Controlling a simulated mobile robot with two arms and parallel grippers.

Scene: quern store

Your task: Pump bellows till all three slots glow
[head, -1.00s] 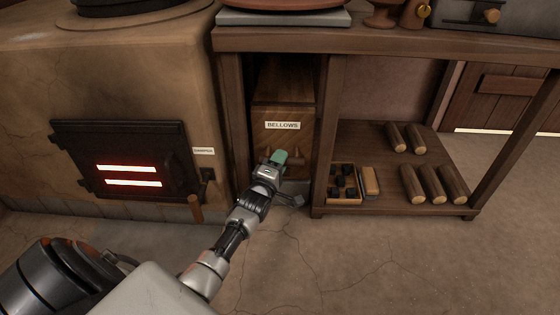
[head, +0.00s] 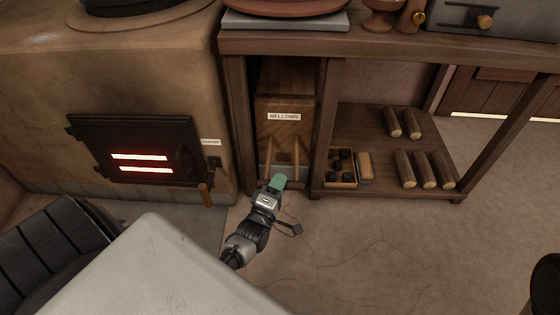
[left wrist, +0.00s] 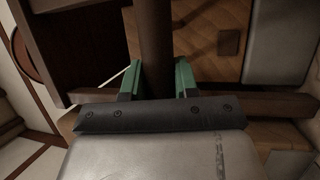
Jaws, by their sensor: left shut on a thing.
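The wooden bellows box (head: 284,135), labelled BELLOWS, sits in the left bay under the bench. Two light wooden rods (head: 296,155) show at its front, just above my gripper. My left gripper (head: 278,183), with green fingertips, is low in front of the box. In the left wrist view the green fingers stand on either side of a dark wooden handle bar (left wrist: 155,45) and are shut on it. In the head view the gripper hides most of that bar. The dark stove door (head: 125,140) shows two glowing slots (head: 140,156); no third glowing slot shows. My right gripper is not in view.
A damper lever (head: 206,195) hangs beside the stove door. Right of the bellows, the low shelf (head: 372,165) holds several logs (head: 404,168), a box of dark lumps (head: 340,181) and a tan block (head: 365,166). The floor in front is clear.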

